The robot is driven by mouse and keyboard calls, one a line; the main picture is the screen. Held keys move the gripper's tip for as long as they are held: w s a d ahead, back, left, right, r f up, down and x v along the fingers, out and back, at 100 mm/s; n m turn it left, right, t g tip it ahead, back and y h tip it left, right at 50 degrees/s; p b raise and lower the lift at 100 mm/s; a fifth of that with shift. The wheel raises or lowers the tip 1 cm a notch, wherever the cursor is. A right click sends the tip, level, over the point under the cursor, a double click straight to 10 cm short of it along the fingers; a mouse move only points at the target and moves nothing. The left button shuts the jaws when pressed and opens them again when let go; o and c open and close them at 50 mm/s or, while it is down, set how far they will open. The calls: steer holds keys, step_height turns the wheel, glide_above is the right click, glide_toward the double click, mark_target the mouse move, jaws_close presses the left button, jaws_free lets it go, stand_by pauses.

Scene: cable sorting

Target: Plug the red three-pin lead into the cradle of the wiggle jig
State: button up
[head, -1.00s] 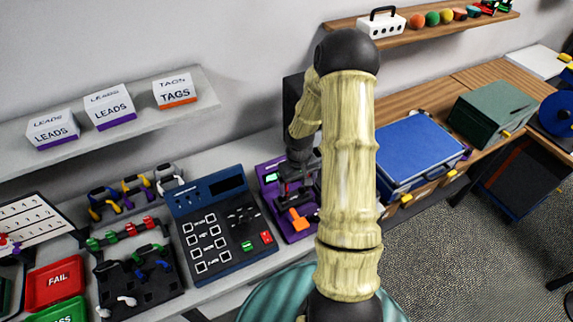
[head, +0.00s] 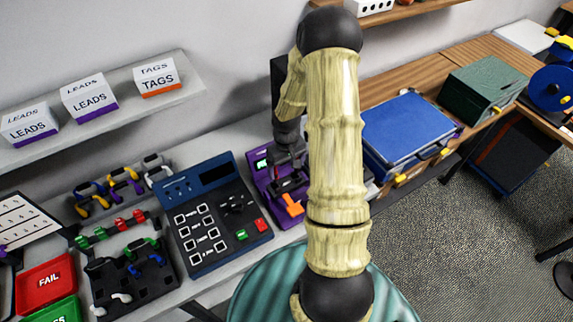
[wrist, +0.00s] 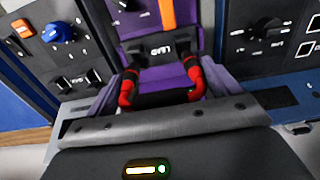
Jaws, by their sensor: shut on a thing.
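The wiggle jig (head: 262,185) is a purple unit on the bench in the head view, with an orange lever (head: 292,204) and a small green screen. In the wrist view the jig's purple body (wrist: 206,50) and its dark labelled block (wrist: 160,53) lie just ahead of my gripper (wrist: 163,99). The red lead (wrist: 127,92) shows as two red arms at either side of the black middle, reaching toward the block. My gripper is shut on the lead. Whether its ends touch or sit in the cradle I cannot tell. In the head view my arm partly hides the jig.
A blue keypad tester (head: 212,215) stands left of the jig. Farther left are a black lead holder (head: 130,285), a red FAIL tray (head: 45,285) and racks of coloured leads. A blue case (head: 408,130) stands to the right.

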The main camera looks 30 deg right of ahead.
steer(key=shift+f+b, duration=1.2)
steer(key=shift+f, duration=0.65)
steer(key=shift+f+b, duration=0.5)
steer(key=shift+f, duration=0.4)
stand_by(1.2)
steer(key=o, duration=0.8)
steer(key=shift+r+p, duration=3.15)
steer(key=shift+r, duration=0.9)
